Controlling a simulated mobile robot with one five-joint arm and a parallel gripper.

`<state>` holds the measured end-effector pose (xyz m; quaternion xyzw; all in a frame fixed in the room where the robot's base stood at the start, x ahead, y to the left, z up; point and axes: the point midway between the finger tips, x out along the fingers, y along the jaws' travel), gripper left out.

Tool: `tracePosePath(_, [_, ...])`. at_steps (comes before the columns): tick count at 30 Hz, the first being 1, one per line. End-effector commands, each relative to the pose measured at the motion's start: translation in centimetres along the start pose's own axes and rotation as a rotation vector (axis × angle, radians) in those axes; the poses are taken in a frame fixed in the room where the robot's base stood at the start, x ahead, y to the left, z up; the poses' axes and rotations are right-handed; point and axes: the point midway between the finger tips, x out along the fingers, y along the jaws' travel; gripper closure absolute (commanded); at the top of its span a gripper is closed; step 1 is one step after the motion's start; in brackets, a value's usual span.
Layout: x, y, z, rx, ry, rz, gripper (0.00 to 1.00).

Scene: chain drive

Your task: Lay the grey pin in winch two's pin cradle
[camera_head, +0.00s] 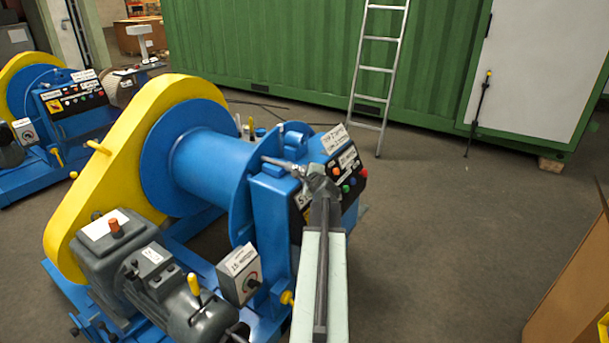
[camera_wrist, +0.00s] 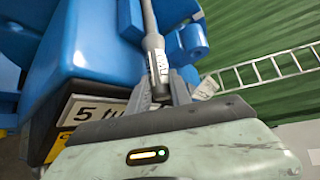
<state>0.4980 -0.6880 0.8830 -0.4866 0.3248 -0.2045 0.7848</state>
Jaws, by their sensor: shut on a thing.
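My gripper (camera_head: 311,176) is shut on the grey pin (camera_head: 279,163), above the blue end post (camera_head: 269,205) of the near winch. In the wrist view the pin (camera_wrist: 151,32) is a grey rod with a white label at its jaw end, pointing up and away from my gripper (camera_wrist: 160,88). Blue blocks stand on both sides of it, left (camera_wrist: 130,18) and right (camera_wrist: 186,43); they may be the cradle. I cannot tell whether the pin touches them. The winch number is not readable.
The near winch has a yellow guard (camera_head: 100,187), a blue drum (camera_head: 208,160) and a motor (camera_head: 166,290). A label-covered control panel (camera_head: 347,170) is beside my gripper. Another winch (camera_head: 62,105) stands at left. A ladder (camera_head: 378,75) leans on the green container (camera_head: 260,45).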

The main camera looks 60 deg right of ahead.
Motion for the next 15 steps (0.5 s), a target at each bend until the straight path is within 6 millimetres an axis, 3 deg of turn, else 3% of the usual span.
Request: tracePosePath(15, [0.08, 0.24, -0.19, 0.002, 0.001, -0.002, 1.0])
